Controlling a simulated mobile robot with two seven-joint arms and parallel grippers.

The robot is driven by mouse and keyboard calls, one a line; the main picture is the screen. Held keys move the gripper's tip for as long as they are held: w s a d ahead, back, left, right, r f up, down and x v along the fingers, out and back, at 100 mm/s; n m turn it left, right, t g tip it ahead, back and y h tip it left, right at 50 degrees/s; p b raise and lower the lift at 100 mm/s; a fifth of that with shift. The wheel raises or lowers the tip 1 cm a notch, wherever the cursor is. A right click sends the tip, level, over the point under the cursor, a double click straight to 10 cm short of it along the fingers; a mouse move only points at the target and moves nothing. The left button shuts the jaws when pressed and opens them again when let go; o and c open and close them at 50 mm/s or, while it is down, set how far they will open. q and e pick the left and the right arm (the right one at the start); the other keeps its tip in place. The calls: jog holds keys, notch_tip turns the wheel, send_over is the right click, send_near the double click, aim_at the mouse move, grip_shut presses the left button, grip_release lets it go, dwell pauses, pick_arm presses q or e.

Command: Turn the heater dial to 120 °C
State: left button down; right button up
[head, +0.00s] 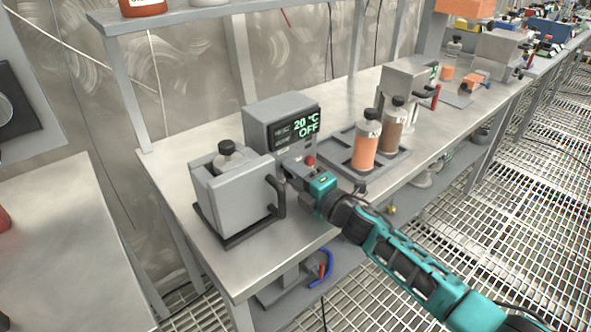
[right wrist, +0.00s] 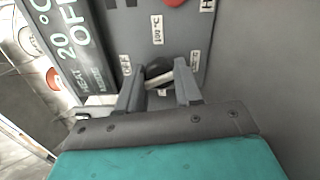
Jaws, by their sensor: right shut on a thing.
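The heater (head: 262,118) is a grey box on the steel bench, and its display (head: 296,128) reads 20 °C and OFF. In the right wrist view the display (right wrist: 68,35) shows sideways at the left. The dial (right wrist: 158,67) is a dark round knob with a pale bar, on a grey panel with small labels around it, one reading OFF. My right gripper (right wrist: 159,82) reaches the panel and is shut on the dial, one finger on each side. In the head view my right gripper (head: 301,176) hides the dial. My left gripper is not in view.
A red button (head: 310,160) sits close to my right gripper on the panel. A grey container with a black handle (head: 277,197) stands just left of it. A tray (head: 340,150) with an orange bottle (head: 366,145) and a brown bottle (head: 392,130) stands to the right.

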jog(key=shift+r+m+p, duration=0.1)
jog(key=shift+m+p, duration=0.2)
jog(key=shift+m, duration=0.6)
jog(key=shift+m+p, duration=0.35)
jog(key=shift+m, duration=0.45)
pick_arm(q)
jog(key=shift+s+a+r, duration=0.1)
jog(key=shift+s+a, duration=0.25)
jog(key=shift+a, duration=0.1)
pick_arm(e)
jog(key=shift+m, duration=0.4)
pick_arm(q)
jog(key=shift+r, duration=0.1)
pick_arm(e)
jog(key=o, duration=1)
jog(key=shift+o, duration=0.2)
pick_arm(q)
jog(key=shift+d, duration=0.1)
